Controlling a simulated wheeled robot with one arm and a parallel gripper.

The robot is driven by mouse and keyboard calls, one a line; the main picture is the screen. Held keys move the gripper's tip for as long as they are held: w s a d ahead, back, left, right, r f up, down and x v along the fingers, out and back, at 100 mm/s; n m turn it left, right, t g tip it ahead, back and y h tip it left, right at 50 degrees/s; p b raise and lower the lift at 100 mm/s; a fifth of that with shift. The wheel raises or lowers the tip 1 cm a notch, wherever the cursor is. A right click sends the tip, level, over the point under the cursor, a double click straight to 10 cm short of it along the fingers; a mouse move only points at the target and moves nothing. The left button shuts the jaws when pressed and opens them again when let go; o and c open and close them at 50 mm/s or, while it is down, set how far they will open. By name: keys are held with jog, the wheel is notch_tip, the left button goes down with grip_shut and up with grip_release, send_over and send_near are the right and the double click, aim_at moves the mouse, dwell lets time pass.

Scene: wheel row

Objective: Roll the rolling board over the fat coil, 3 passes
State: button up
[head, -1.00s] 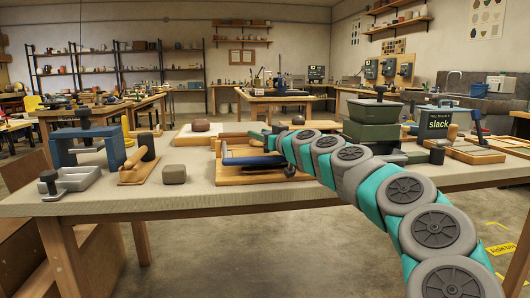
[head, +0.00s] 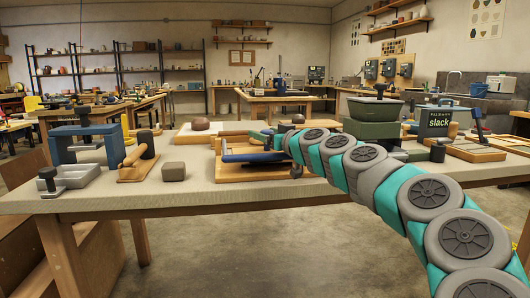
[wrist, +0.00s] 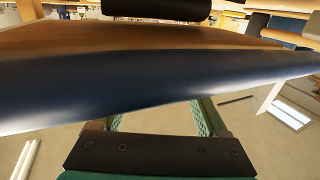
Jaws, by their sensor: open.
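A wooden work board (head: 232,175) lies near the front of the table. On it is a long dark blue piece (head: 255,156); I cannot tell whether this is the rolling board or the fat coil. In the wrist view the dark blue piece (wrist: 150,88) runs across the whole picture, just beyond my jaws. A brown flat surface (wrist: 130,40) and a black bar (wrist: 155,8) show behind it. My gripper (wrist: 160,122) is open, with floor visible between the fingers.
A blue press (head: 86,145), a small grey tray (head: 64,182), a wooden tool (head: 138,160) and a grey block (head: 173,171) stand on the left. Bare tabletop (head: 120,200) lies along the front left.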

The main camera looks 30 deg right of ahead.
jog(key=shift+s+d+b, duration=0.15)
jog(key=shift+s+b, duration=0.4)
jog(key=shift+s, duration=0.6)
jog(key=shift+s+d+b, duration=0.1)
jog(key=shift+s+b, duration=0.4)
jog(key=shift+s, duration=0.65)
